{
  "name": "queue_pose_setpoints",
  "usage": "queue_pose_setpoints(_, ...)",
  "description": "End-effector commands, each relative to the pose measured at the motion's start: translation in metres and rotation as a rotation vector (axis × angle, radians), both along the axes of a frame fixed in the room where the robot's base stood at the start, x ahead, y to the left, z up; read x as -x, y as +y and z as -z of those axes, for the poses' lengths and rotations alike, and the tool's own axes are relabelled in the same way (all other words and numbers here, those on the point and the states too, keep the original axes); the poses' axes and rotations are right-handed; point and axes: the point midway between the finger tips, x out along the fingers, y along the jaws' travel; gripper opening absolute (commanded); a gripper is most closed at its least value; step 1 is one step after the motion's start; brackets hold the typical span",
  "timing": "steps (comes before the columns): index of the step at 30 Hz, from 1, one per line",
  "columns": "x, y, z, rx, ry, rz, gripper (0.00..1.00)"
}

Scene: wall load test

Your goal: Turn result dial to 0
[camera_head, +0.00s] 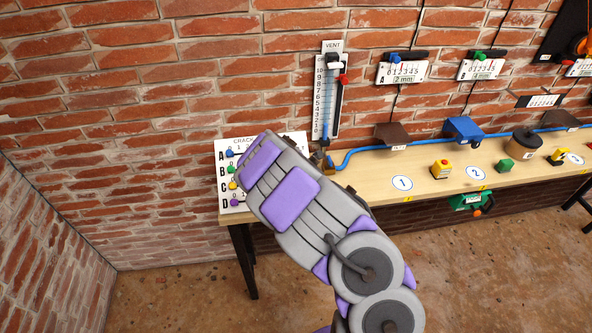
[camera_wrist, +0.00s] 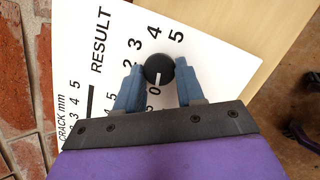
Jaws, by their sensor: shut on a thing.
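The result dial (camera_wrist: 157,66) is a round black knob with a white pointer line, on a white board (camera_wrist: 100,22) headed RESULT. In the wrist view the pointer points down the picture, at or very near the 0. The figures 2, 3, 4 and 5 show around its far side; a finger hides the spot between 2 and 0. My gripper (camera_wrist: 159,76) is shut on the dial, one blue-grey finger on each side. In the head view the same board (camera_head: 232,205) lies at the left end of the bench, and my arm hides the dial and the gripper.
The wooden bench (camera_head: 365,168) runs along a brick wall. A VENT gauge (camera_head: 326,95) stands at the wall behind the board. Coloured pegs (camera_head: 233,185) line the board's left side.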

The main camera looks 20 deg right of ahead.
Motion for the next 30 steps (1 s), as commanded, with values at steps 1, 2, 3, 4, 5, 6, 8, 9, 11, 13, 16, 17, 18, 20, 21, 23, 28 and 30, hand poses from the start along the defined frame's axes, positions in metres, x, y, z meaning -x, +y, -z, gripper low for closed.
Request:
queue_pose_setpoints(1, 0.0, 0.0, 0.001, 0.001, 0.001, 0.0, 0.07)
queue_pose_setpoints(2, 0.0, 0.0, 0.001, 0.001, 0.001, 0.0, 0.07)
queue_pose_setpoints(3, 0.0, 0.0, 0.001, 0.001, 0.001, 0.0, 0.07)
queue_pose_setpoints(4, 0.0, 0.0, 0.001, 0.001, 0.001, 0.0, 0.4)
queue_pose_setpoints(5, 0.0, 0.0, 0.001, 0.001, 0.001, 0.0, 0.43)
queue_pose_setpoints(6, 0.0, 0.0, 0.001, 0.001, 0.001, 0.0, 0.47)
queue_pose_setpoints(8, 0.0, 0.0, 0.001, 0.001, 0.001, 0.0, 0.52)
queue_pose_setpoints(9, 0.0, 0.0, 0.0, 0.001, 0.001, 0.0, 0.56)
queue_pose_setpoints(11, 0.0, 0.0, 0.0, 0.0, 0.001, 0.0, 0.62)
queue_pose_setpoints(13, 0.0, 0.0, 0.0, 0.0, 0.001, 0.0, 0.63)
queue_pose_setpoints(16, 0.0, 0.0, 0.0, 0.0, 0.001, 0.0, 0.63)
queue_pose_setpoints(17, 0.0, 0.0, 0.0, 0.0, 0.0, 0.0, 0.63)
queue_pose_setpoints(18, 0.0, 0.0, 0.0, 0.0, 0.0, 0.0, 0.63)
queue_pose_setpoints(20, 0.001, 0.001, -0.002, 0.0, 0.0, 0.0, 0.63)
queue_pose_setpoints(21, 0.002, 0.002, -0.003, 0.001, 0.001, 0.0, 0.63)
queue_pose_setpoints(23, 0.005, 0.004, -0.007, 0.001, 0.002, -0.001, 0.63)
queue_pose_setpoints(28, 0.019, 0.013, -0.029, 0.003, -0.003, -0.002, 0.63)
queue_pose_setpoints(30, 0.028, 0.018, -0.039, 0.004, 0.001, 0.0, 0.63)
